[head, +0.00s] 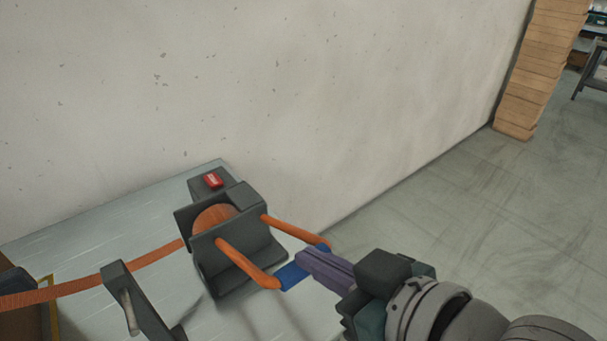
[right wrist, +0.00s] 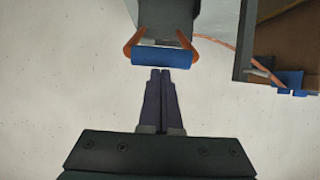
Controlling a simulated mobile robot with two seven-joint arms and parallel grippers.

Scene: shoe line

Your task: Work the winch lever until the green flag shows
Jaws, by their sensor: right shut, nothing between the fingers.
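The winch (head: 240,262) is a dark grey housing with an orange strap drum, fixed on a pale grey bench. Its lever has two orange arms (head: 248,264) joined by a blue crossbar (head: 292,276), pointing out to the right. The red flag (head: 213,181) shows on the block behind the drum; I see no green. My right gripper (head: 303,258) is shut and empty, its purple fingertips at the blue crossbar. In the right wrist view the fingertips (right wrist: 160,72) end just short of the crossbar (right wrist: 160,57); I cannot tell whether they touch. My left gripper is out of view.
An orange strap (head: 90,284) runs left from the drum past a dark upright post (head: 135,300) on the bench (head: 75,240). A pale wall (head: 260,80) rises behind. The floor to the right is clear up to stacked boards (head: 540,70).

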